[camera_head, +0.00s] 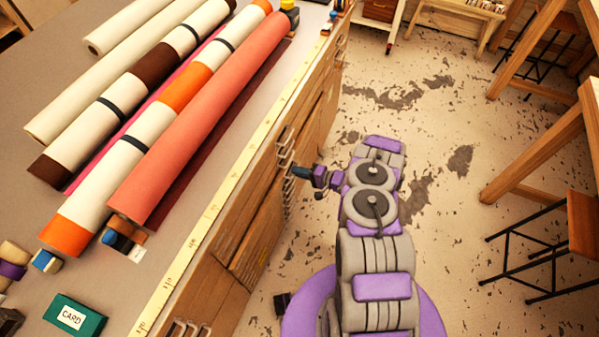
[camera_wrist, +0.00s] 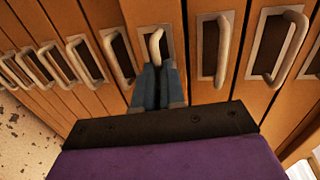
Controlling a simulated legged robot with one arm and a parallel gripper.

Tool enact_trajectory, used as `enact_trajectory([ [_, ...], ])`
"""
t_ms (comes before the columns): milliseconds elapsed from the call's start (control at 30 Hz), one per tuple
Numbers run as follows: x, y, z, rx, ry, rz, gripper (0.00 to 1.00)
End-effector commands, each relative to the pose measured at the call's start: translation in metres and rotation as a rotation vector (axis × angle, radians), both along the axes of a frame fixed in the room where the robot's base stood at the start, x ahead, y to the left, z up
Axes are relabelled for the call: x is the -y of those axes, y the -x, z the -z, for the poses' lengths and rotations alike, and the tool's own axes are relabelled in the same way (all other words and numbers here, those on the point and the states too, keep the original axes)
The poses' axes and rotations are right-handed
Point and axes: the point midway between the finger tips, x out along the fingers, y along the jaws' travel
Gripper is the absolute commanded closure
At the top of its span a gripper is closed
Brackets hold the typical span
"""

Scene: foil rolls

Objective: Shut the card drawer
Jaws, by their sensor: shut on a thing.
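My gripper (camera_head: 298,172) is at the front of the wooden drawer cabinet (camera_head: 222,285), on its aisle side. In the wrist view, my gripper's blue fingers (camera_wrist: 158,84) are shut on a pale metal drawer handle (camera_wrist: 156,42). The handle's upper bend shows above the fingertips; its lower part is hidden between them. The handle sits on a wooden drawer front (camera_wrist: 152,12) in a row of similar drawers. No drawer label is readable, so I cannot tell by name which is the card drawer. How far this drawer stands out is unclear.
Long rolls, one of them salmon (camera_head: 205,125), lie on the worktop beside a yellow measuring strip (camera_head: 210,212). The worn floor is open right of the cabinet; a wooden stool (camera_head: 548,245) stands farther right.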

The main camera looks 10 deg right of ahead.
Motion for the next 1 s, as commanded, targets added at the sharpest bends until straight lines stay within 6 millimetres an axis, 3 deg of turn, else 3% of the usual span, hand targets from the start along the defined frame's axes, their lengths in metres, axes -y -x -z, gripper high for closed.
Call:
enact_trajectory([
  [567, -0.001, 0.001, 0.003, -0.007, 0.002, 0.0, 1.0],
  [1000, -0.022, -0.014, 0.004, -0.008, 0.003, -0.001, 1.0],
])
